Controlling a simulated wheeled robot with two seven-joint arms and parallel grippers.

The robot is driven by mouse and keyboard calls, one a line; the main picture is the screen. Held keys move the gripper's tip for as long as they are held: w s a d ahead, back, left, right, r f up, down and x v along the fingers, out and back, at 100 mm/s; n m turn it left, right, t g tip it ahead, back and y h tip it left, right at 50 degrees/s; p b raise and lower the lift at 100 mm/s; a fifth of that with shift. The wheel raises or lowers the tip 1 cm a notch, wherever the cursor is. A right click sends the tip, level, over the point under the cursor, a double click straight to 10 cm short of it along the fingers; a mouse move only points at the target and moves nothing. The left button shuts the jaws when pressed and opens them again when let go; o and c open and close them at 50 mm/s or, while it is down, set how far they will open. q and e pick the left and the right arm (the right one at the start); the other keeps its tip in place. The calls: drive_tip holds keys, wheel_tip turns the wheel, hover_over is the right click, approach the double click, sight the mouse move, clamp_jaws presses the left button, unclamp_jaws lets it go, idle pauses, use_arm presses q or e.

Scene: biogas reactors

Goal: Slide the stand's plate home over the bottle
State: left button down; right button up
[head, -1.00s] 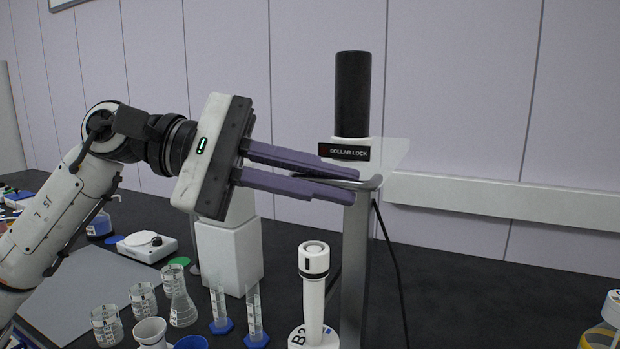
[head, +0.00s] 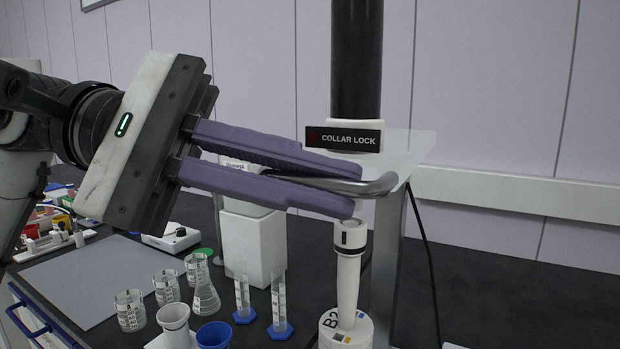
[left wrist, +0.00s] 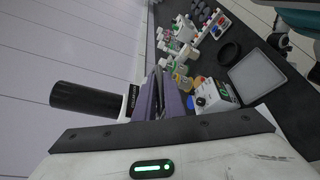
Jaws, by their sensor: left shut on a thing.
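The stand's clear plate (head: 412,150) has a bent metal handle (head: 378,186) at its near edge. A black cylinder (head: 356,60) with a "COLLAR LOCK" label (head: 350,139) rises above it. My left gripper (head: 355,190) is shut on the handle; its purple fingers also show in the left wrist view (left wrist: 158,102). The white bottle (head: 347,285), marked B2, stands upright below. Its dark-banded top appears just under my lower fingertip. I cannot tell the gap between plate and bottle. The black cylinder shows in the left wrist view (left wrist: 88,98) too. My right gripper is not in view.
The stand's grey post (head: 385,280) and a black cable are right of the bottle. Several beakers (head: 130,311), a flask (head: 204,290), two cylinders on blue bases and cups (head: 214,335) crowd the left. The dark bench at right looks clear.

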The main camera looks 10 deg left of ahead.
use_arm(q)
drive_tip(key=c, duration=2.1)
unclamp_jaws()
drive_tip(key=shift+s, duration=0.25)
drive_tip(key=shift+a, duration=0.3)
drive_tip(key=b+v, duration=0.1)
drive_tip(key=v, duration=0.9)
drive_tip(key=shift+s, duration=0.1)
